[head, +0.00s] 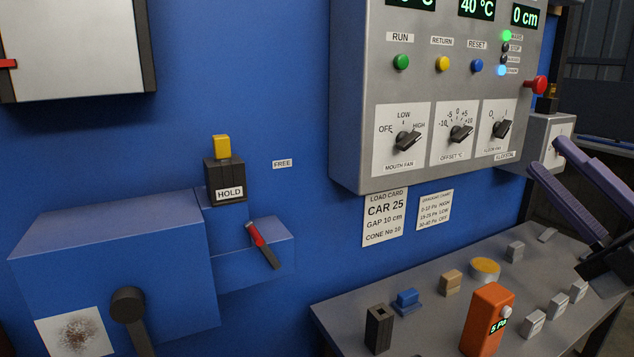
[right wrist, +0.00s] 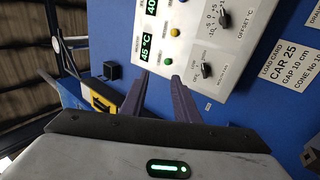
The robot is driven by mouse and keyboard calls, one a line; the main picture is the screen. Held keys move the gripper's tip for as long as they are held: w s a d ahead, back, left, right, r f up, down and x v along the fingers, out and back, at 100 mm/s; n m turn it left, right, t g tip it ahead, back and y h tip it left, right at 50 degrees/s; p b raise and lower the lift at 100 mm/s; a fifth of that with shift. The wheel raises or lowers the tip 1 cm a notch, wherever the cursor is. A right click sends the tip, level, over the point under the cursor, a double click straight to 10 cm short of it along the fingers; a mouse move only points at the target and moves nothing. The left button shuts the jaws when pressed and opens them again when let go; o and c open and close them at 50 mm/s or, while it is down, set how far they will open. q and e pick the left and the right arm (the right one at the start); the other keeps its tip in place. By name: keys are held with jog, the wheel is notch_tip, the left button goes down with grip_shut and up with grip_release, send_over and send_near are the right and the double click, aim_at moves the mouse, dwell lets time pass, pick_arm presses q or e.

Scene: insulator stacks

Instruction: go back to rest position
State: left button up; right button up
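My right gripper (head: 547,156) comes in at the right edge of the head view, in front of the right side of the grey control panel (head: 350,90) and above the grey bench (head: 420,325). Its two purple fingers stand apart with nothing seen between them. They also show in the right wrist view (right wrist: 158,76), open and empty, pointing toward the panel. No contact with the panel shows. My left gripper is in neither view.
The bench holds an orange meter (head: 487,320), a yellow-topped disc (head: 485,269) and several small blocks. A blue box (head: 110,260) with a HOLD switch (head: 226,180) and a red-handled lever (head: 262,245) stands left. A red knob (head: 536,85) sticks out near my right gripper.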

jog(key=d+f+m+h, duration=0.6)
jog(key=f+m+h, duration=0.5)
jog(key=m+h, duration=0.5)
notch_tip(320, 180, down, 18)
jog(key=s+m+g+h, duration=0.1)
jog(key=s+m+g, duration=0.2)
jog(key=m+g, duration=0.45)
jog(key=s+a+f+g+y, duration=0.2)
jog(key=s+a+f+g, duration=0.15)
jog(key=f, duration=0.25)
jog(key=s+a+f+g+y, duration=0.1)
jog(key=s+a+f+g, duration=0.2)
jog(key=f, duration=0.4)
jog(key=s+a+f+n+g+y, duration=0.1)
jog(key=s+a+f+g+y, duration=0.5)
jog(key=s+a, duration=0.6)
jog(key=w+a+f+t, duration=0.2)
jog(key=f+t, duration=0.1)
jog(key=f, duration=0.3)
jog(key=w+a+f+t, duration=0.1)
jog(key=a+f+t, duration=0.1)
jog(key=f, duration=0.4)
jog(key=shift+w+a+t, duration=0.35)
jog(key=shift+w+t, duration=0.05)
jog(key=shift+t, duration=0.4)
jog(key=shift+f+n, duration=0.1)
jog(key=shift+n, duration=0.15)
